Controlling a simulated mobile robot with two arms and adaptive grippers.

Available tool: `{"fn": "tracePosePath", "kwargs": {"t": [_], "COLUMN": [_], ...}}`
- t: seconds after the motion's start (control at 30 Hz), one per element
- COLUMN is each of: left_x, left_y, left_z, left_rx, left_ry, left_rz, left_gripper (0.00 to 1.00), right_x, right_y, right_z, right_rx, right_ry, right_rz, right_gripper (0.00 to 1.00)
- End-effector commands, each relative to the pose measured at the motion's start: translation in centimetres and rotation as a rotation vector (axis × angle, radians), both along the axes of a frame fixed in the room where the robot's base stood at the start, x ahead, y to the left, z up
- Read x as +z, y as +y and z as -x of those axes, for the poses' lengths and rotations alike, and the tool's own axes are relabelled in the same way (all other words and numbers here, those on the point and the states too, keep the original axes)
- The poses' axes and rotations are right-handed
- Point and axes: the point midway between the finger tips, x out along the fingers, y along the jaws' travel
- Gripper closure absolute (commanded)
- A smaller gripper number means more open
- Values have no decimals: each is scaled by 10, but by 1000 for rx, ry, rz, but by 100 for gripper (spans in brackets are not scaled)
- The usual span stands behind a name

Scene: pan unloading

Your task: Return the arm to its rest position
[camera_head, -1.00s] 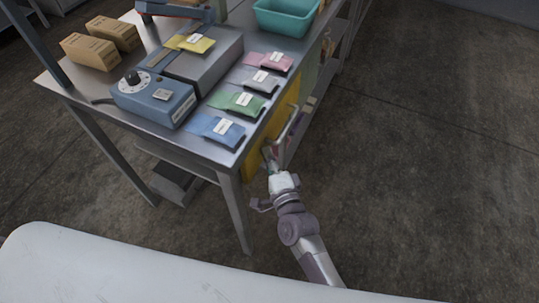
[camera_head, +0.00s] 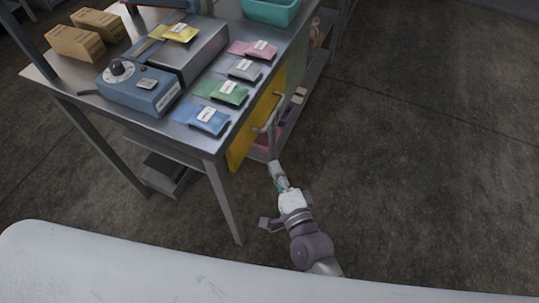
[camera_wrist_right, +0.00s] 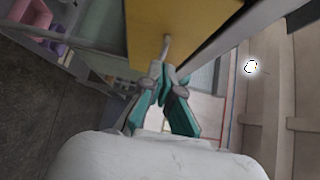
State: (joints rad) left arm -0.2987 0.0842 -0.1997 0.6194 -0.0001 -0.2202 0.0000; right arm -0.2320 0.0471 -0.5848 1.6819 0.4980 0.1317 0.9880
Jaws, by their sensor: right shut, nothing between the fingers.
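My right gripper (camera_head: 276,170) is just off the right side of the workbench, low and beside the yellow panel (camera_head: 241,147). Its fingers are shut and empty. In the right wrist view the teal-and-grey fingertips (camera_wrist_right: 161,72) meet close to a grey bar (camera_wrist_right: 167,45) on the yellow panel (camera_wrist_right: 150,22); whether they touch it cannot be told there. In the head view the fingertips stand apart from the panel's grey handle (camera_head: 268,115). My left gripper is not in view.
The steel workbench (camera_head: 75,92) carries coloured packets, a blue sealing machine (camera_head: 140,88), cardboard boxes (camera_head: 75,43) and a teal bin (camera_head: 270,12). A shelf with items (camera_head: 300,95) lies under its right side. The floor (camera_head: 420,150) to the right is clear.

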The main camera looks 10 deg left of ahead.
Motion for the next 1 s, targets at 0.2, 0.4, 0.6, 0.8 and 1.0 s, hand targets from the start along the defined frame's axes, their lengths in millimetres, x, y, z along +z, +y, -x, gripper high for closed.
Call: {"fn": "tracePosePath", "kwargs": {"t": [0.2,0.4,0.6,0.8,1.0], "left_x": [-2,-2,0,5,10], "left_y": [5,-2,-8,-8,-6], "left_z": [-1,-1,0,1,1], "left_rx": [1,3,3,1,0], "left_ry": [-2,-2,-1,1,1], "left_rz": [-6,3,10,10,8], "left_gripper": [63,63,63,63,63], "right_x": [-1,0,-27,-147,-273], "right_y": [-13,-15,-21,-59,-125], "right_z": [22,25,26,45,104], "right_rx": [0,0,0,44,193], "right_ry": [1,0,21,123,267], "right_rz": [0,0,90,492,929], "right_gripper": [100,100,100,100,100]}}
